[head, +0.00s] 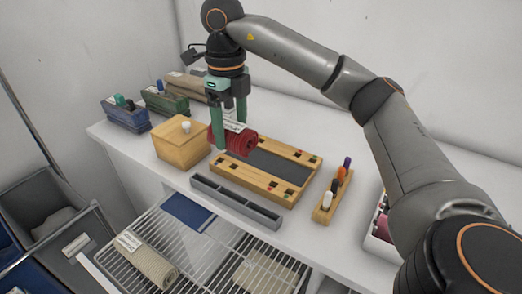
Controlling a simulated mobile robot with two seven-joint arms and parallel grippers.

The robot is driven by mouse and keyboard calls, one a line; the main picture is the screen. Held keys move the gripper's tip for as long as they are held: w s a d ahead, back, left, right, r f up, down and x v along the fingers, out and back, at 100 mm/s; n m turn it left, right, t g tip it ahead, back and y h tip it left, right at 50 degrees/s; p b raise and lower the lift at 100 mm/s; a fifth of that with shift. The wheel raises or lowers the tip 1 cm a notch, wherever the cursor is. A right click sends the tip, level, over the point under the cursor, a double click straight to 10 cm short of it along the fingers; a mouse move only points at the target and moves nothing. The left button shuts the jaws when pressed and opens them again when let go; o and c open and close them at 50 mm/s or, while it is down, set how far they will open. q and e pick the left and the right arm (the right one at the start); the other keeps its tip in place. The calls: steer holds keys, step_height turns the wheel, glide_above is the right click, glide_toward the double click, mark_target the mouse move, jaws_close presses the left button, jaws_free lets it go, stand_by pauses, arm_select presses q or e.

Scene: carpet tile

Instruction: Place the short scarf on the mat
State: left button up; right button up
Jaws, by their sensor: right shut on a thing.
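My right gripper (229,127) is shut on a dark red rolled textile (237,143) with a white label. It is held over the left part of a wooden board with a dark grey middle; I cannot tell whether it touches the board. A beige rolled textile (147,262) with a white label lies on the wire shelf at lower left. Which roll is the short scarf is not readable from the labels. A flat blue piece (188,212) and a flat beige piece (264,275) lie on the wire shelf; either may be the mat. My left gripper is out of view.
On the white table stand a wooden box with a white knob (181,146), the wooden board (283,193), a grey divided tray (236,203), a pen holder (325,208) and bins (127,116) at back left. A white container (379,247) stands at right.

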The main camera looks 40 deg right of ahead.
steer(key=d+f, duration=0.2)
steer(key=d, duration=0.1)
steer(key=w+d+f, duration=0.1)
steer(key=d+f, duration=0.2)
steer(key=d, duration=0.1)
steer(key=d+f, duration=0.2)
steer(key=d, duration=0.1)
steer(key=shift+w+d+f+b, duration=0.25)
steer(key=shift+w+b, duration=0.15)
steer(key=f, duration=0.2)
steer(key=d+f, duration=0.1)
steer(key=shift+w+d+f, duration=0.1)
steer(key=shift+d+f, duration=0.1)
steer(key=shift+f, duration=0.6)
steer(key=shift+f, duration=0.2)
steer(key=o, duration=1.4)
steer(key=shift+a, duration=0.1)
